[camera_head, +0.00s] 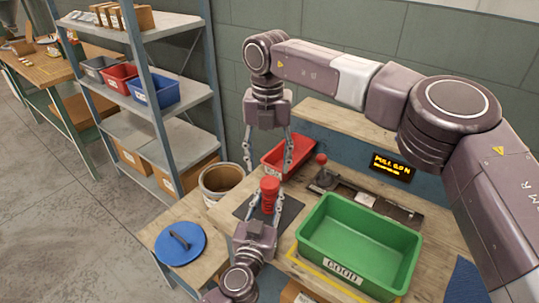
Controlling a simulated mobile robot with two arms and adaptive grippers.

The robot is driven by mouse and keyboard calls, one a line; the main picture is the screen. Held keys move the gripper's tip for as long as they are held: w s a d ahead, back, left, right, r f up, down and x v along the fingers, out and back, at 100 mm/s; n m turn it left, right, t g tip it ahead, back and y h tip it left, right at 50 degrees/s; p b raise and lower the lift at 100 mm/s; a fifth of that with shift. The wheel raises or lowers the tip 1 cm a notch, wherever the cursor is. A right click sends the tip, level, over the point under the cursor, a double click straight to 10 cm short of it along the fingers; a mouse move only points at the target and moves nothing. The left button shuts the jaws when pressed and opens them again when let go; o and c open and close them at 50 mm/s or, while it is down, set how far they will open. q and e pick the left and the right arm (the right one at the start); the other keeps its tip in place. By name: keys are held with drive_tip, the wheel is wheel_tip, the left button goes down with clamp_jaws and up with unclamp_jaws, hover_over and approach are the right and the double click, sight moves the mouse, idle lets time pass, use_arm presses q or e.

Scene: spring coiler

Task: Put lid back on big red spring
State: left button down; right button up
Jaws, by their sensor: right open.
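A red spring (269,196) stands upright on a dark mat, with a wider red top. My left gripper (266,203) comes from below with one finger on each side of its lower part; I cannot tell whether they touch it. My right gripper (267,168) points down above the spring, its fingers spread wide with nothing between them. A round blue lid (178,246) with a dark bar handle lies flat on the low wooden stand at the left, apart from both grippers.
A green bin (358,247) labelled GOOD fills the front right of the bench. Shelves (150,75) stand behind left.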

drive_tip(key=n, duration=0.5)
drive_tip(key=shift+r, duration=0.1)
drive_tip(key=n, duration=0.3)
drive_tip(key=shift+n, duration=0.3)
drive_tip(key=n, duration=0.3)
drive_tip(key=shift+r, duration=0.15)
drive_tip(key=n, duration=0.5)
drive_tip(key=shift+r, duration=0.1)
drive_tip(key=n, duration=0.5)
drive_tip(key=shift+r+n, duration=0.15)
drive_tip(key=shift+n, duration=0.15)
drive_tip(key=n, duration=0.3)
drive_tip(key=shift+d, duration=0.1)
drive_tip(key=n, duration=0.5)
drive_tip(key=shift+r, duration=0.15)
drive_tip(key=n, duration=0.4)
drive_tip(key=shift+r, duration=0.1)
